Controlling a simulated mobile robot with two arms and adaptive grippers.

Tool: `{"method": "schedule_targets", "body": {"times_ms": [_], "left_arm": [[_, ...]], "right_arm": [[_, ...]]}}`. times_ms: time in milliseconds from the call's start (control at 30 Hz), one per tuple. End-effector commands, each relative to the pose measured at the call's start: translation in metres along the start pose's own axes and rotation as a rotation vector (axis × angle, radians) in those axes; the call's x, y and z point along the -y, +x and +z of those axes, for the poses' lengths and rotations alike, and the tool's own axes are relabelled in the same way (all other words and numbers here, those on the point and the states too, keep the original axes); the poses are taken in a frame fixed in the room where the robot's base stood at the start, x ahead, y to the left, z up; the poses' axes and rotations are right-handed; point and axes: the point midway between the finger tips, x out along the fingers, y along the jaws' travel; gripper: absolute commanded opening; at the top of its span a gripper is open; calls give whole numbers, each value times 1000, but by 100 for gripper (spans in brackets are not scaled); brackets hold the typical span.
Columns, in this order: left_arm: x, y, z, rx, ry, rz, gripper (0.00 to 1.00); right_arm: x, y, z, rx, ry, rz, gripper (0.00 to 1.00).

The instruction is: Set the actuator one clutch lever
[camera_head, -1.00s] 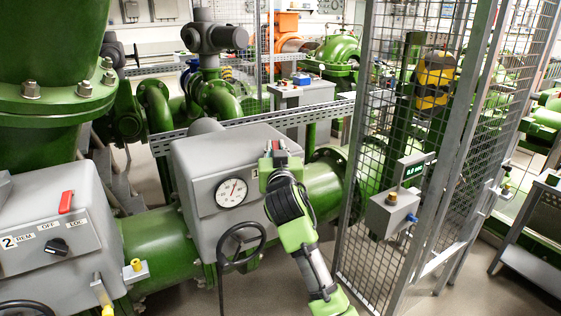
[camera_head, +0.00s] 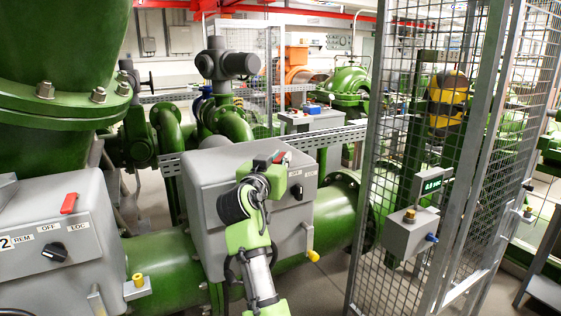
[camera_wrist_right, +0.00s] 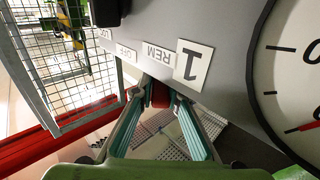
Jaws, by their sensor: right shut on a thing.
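Actuator one is a grey box (camera_head: 210,165) on a green pipe, and its label 1 (camera_wrist_right: 193,66) shows upside down in the right wrist view. A small red lever (camera_head: 283,157) is at the box's upper right edge. My right gripper (camera_head: 274,161) is at this lever. In the right wrist view the fingers (camera_wrist_right: 160,96) close around the red lever (camera_wrist_right: 160,95), just beside the REM label. The gripper hides most of the lever, so its exact angle is unclear. My left gripper is out of view.
A mesh cage (camera_head: 400,180) with a grey control box (camera_head: 411,232) stands close at right.

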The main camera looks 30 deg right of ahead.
Motion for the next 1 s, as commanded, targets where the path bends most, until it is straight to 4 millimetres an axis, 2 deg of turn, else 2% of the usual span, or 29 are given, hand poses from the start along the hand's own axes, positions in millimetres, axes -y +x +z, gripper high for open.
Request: {"method": "schedule_targets", "body": {"times_ms": [167, 200, 233, 567, 667, 1000], "left_arm": [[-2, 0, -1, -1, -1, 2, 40], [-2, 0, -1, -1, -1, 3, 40], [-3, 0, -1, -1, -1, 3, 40], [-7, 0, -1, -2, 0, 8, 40], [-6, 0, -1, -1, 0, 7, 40], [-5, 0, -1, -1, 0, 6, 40]], "right_arm": [[0, 0, -2, -2, 1, -1, 0], [0, 0, -2, -3, 1, -1, 24], [0, 0, -2, -3, 1, -1, 31], [0, 0, -2, -2, 1, -1, 31], [0, 0, -8, -3, 4, -1, 31], [0, 0, -70, -4, 5, -1, 31]]}}
